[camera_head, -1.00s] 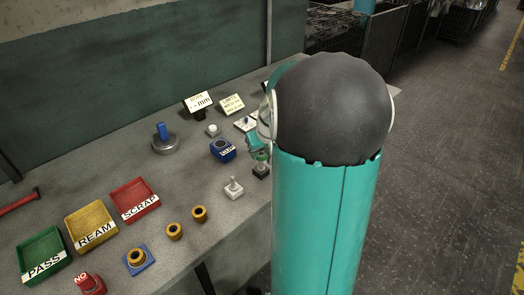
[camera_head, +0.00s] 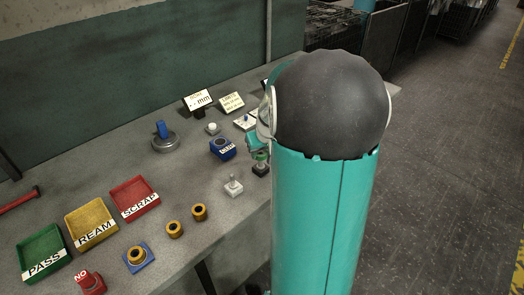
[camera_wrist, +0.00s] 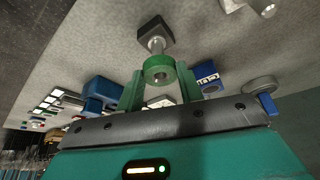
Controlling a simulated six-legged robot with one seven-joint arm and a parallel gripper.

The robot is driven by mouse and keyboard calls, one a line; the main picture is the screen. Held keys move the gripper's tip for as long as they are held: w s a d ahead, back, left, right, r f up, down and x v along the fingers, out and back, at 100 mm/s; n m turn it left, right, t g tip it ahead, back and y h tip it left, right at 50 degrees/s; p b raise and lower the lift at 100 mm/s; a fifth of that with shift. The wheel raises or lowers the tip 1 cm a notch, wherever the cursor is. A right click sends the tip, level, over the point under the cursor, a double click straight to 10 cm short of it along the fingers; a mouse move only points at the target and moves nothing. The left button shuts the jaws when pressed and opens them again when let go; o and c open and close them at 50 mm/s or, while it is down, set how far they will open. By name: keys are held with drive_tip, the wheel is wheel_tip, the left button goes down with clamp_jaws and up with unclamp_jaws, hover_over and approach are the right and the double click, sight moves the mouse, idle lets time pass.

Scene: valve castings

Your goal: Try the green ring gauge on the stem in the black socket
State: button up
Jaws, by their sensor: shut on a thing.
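The green ring gauge (camera_wrist: 158,70) is gripped between the green fingers of my gripper (camera_wrist: 160,82) in the wrist view. The stem (camera_wrist: 156,44) stands in the black socket (camera_wrist: 154,31), and the ring lies in line with the stem's free end. I cannot tell whether the ring is around the stem's tip or just off it. In the head view the green ring (camera_head: 262,156) shows small just above the black socket (camera_head: 261,170). My arm hides most of my gripper there.
A pale socket with a stem (camera_head: 233,187) stands close by on the left. A blue block (camera_head: 222,148) is behind it. Brass rings (camera_head: 199,212) and green, yellow and red trays (camera_head: 134,197) lie farther left. The bench's front edge is close to my arm.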

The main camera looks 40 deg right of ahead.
sight(262, 155)
drive_tip(key=shift+r, duration=0.15)
idle(0.5)
drive_tip(key=shift+r, duration=2)
drive_tip(key=shift+s, duration=0.1)
